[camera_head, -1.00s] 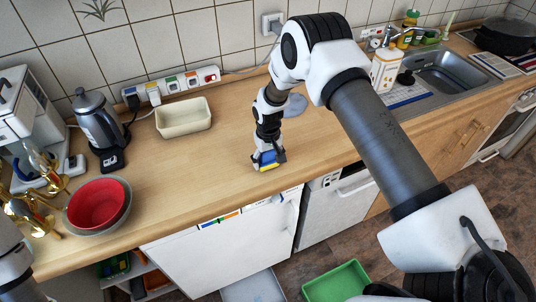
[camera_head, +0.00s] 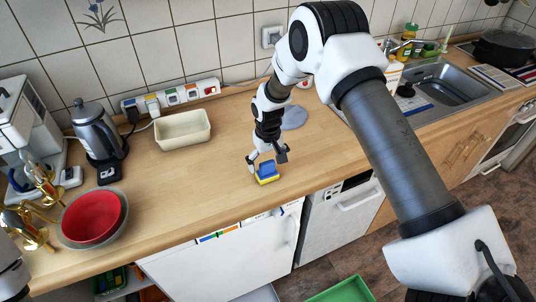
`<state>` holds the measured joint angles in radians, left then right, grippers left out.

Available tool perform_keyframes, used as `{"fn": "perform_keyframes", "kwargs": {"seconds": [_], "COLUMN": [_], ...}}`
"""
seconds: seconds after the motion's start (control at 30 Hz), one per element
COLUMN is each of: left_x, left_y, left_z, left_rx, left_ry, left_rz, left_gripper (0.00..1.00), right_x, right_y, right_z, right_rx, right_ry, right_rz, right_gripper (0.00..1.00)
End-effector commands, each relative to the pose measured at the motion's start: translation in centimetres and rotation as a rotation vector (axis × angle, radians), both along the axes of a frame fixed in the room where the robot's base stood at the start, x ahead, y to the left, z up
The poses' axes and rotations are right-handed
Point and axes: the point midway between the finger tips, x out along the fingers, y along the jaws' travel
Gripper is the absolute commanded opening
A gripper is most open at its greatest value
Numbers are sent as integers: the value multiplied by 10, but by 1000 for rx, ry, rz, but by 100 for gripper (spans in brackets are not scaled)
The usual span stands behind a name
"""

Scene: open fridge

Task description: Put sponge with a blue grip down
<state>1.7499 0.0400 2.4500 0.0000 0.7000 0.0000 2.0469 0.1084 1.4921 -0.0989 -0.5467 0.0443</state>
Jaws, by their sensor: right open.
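The sponge with a blue grip (camera_head: 267,173) rests on the wooden counter (camera_head: 190,185) near its front edge. It has a blue top and a yellow lower part. My right gripper (camera_head: 268,158) is open, just above and behind the sponge, with its fingers apart. The sponge is clear of the fingers' grasp, though I cannot tell whether a fingertip still touches it. Of my left arm only a piece shows at the lower left edge; its gripper is out of view.
A cream rectangular dish (camera_head: 183,130) stands behind left on the counter. A red bowl (camera_head: 90,218) in a grey one, a kettle (camera_head: 99,130) and gold-coloured items (camera_head: 38,190) are at the left. A grey round item (camera_head: 293,118) lies behind my right gripper. The counter left of the sponge is clear.

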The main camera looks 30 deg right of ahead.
Motion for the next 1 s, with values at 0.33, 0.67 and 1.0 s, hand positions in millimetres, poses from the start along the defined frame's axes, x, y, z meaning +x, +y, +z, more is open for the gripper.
{"fn": "perform_keyframes", "kwargs": {"seconds": [0.33, 0.67, 1.0], "left_x": [0, 0, 0], "left_y": [0, 0, 0], "left_z": [-29, -28, -39], "left_rx": [0, 0, 0], "left_ry": [0, 0, 0], "left_rz": [0, 0, 0], "left_gripper": [24, 24, 24], "right_x": [-1, -1, -12], "right_y": [0, 0, 1], "right_z": [69, 75, 36], "right_rx": [1, 0, -1], "right_ry": [-1, 1, 53], "right_rz": [-1, -1, 2], "right_gripper": [97, 97, 97]}}
